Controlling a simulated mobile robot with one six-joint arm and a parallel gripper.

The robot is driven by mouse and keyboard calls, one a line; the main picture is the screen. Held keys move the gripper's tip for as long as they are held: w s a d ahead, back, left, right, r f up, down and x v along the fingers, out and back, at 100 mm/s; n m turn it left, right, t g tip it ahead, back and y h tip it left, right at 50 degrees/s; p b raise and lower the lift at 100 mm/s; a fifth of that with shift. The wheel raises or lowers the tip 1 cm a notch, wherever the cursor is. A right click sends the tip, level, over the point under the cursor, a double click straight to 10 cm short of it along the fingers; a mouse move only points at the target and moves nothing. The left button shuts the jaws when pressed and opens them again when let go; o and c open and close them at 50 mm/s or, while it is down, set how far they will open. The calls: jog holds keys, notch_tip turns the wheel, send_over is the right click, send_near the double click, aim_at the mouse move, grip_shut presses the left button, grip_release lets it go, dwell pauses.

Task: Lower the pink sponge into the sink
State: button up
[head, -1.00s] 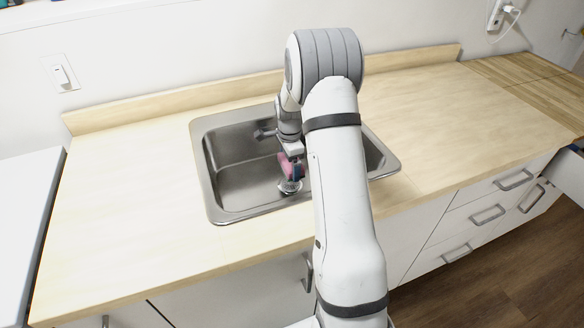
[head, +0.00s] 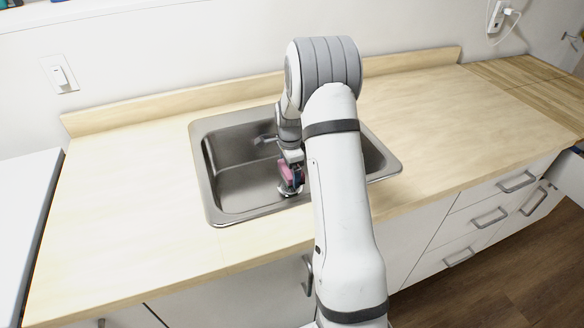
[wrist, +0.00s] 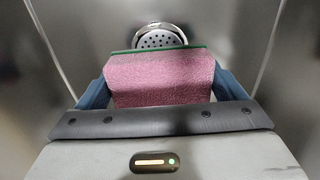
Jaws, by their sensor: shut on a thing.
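The pink sponge (head: 287,173) is between the fingers of my gripper (head: 292,178), over the basin of the metal sink (head: 228,180). In the wrist view the sponge (wrist: 160,78) fills the space between the two blue-grey fingertips, and a thin green layer shows along its far edge. My gripper (wrist: 160,92) is shut on it. The sink drain (wrist: 160,38) shows just beyond the sponge. I cannot tell whether the sponge touches the basin floor. My arm hides part of the sink's right side in the head view.
The wooden counter (head: 130,190) around the sink is clear on both sides. A raised backsplash runs along the wall. Drawers with handles (head: 487,216) are below the counter at right.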

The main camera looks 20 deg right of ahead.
jog(key=shift+f, duration=0.4)
jog(key=o, duration=0.8)
jog(key=shift+c, duration=0.2)
jog(key=shift+r, duration=0.15)
notch_tip(320, 180, up, 8)
jog(key=shift+f+b, duration=0.1)
jog(key=shift+b, duration=0.35)
